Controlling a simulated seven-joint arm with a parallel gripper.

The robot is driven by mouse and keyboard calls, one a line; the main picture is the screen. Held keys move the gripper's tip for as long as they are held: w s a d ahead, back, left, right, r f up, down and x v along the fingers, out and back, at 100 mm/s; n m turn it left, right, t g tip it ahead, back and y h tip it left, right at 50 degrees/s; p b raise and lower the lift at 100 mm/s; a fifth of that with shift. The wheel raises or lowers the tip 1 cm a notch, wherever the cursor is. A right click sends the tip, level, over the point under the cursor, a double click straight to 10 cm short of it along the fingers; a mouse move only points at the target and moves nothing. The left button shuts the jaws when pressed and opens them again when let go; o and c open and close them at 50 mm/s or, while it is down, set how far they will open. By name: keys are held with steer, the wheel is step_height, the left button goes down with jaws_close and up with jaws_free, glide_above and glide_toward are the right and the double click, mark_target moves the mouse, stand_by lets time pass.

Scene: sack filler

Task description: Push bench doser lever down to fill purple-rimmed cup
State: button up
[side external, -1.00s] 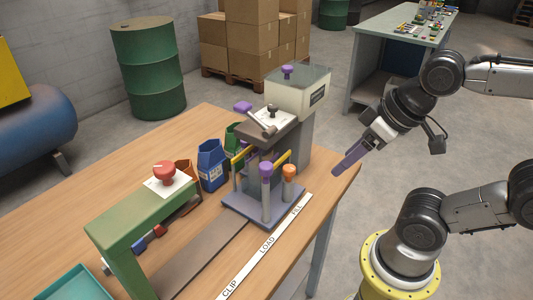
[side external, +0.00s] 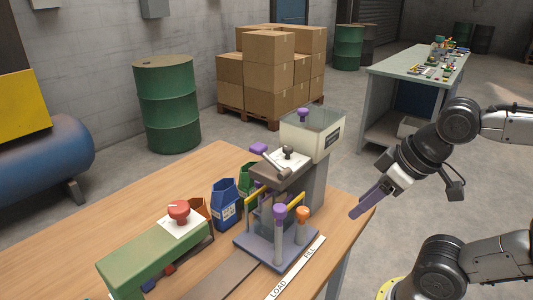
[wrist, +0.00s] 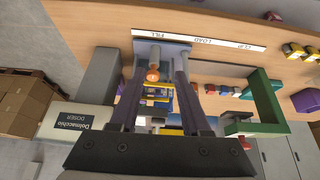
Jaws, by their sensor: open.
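The bench doser (side external: 312,185) is a grey stand with a clear-topped hopper at the bench's right end; its hopper also shows in the wrist view (wrist: 77,122). Its lever (side external: 273,162) slants up to a purple knob (side external: 258,148) on the left. Posts with a purple cap (side external: 280,212) and an orange cap (side external: 303,212) stand on its base. I cannot make out a purple-rimmed cup. My gripper (side external: 356,213) is open and empty, to the right of the doser near the bench corner. In the wrist view, its fingers (wrist: 158,62) flank the orange cap, with depth unclear.
A green stand (side external: 155,258) with a red knob (side external: 179,210) is at left. A label strip (side external: 297,268) runs along the front. Free space lies right of the bench.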

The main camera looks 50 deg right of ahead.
steer(key=shift+s+f+g, duration=0.1)
steer(key=shift+s+g, duration=0.2)
steer(key=shift+s, duration=0.1)
steer(key=shift+c, duration=1.2)
steer(key=r+n, duration=0.1)
steer(key=r, duration=0.2)
steer(key=w+r+n, duration=0.1)
steer(key=r, duration=0.2)
steer(key=w+r+n+g, duration=0.1)
steer(key=r, duration=0.2)
steer(key=shift+d, duration=0.15)
jaws_close()
steer(key=w+r+n+g, duration=0.2)
steer(key=w+r, duration=0.6)
steer(key=r, duration=0.1)
steer(key=w+a+f+n+g, duration=0.2)
steer(key=w+f+g, duration=0.1)
steer(key=w, duration=1.3)
steer(key=shift+w+f+h, duration=0.2)
steer(key=shift+w+h, duration=0.1)
steer(key=shift+h, duration=0.1)
steer(key=shift+f, duration=0.15)
glide_above(259, 146)
steer(key=f, duration=0.4)
steer(key=shift+w+a+f, duration=0.1)
steer(key=shift+w+f, duration=0.15)
steer(key=shift+w, duration=0.05)
steer(key=shift+f, duration=1.1)
